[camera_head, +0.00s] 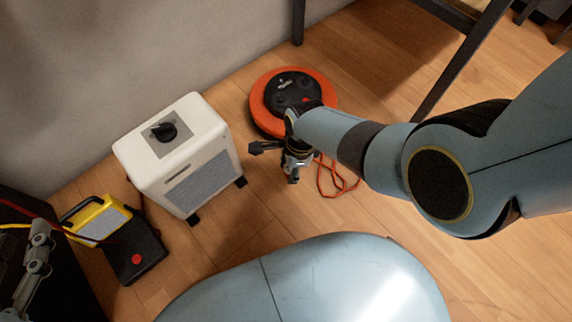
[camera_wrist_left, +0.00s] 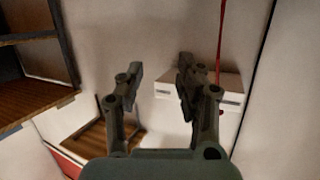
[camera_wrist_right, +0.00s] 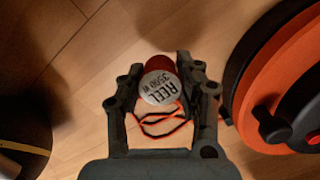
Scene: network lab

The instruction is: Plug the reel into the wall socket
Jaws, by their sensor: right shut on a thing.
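The reel (camera_head: 316,90), an orange disc with a black top, lies on the wooden floor by the wall. Its edge also shows at the right of the right wrist view (camera_wrist_right: 250,75). My right gripper (camera_head: 275,163) is low beside the reel, pointing down. In the right wrist view it is shut on a red plug (camera_wrist_right: 160,63) with a white label reading "REEL 3500 W" (camera_wrist_right: 160,88). The reel's orange cord (camera_head: 335,180) loops on the floor below. My left gripper (camera_wrist_left: 158,75) is open and empty, facing a white wall. I cannot identify the wall socket.
A white heater-like unit (camera_head: 178,155) with a black knob stands left of my right gripper. A yellow and black case (camera_head: 105,222) is further left. Dark table legs (camera_head: 298,22) stand behind. A white box (camera_wrist_left: 222,88) with a red cable (camera_wrist_left: 221,45) is on the wall.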

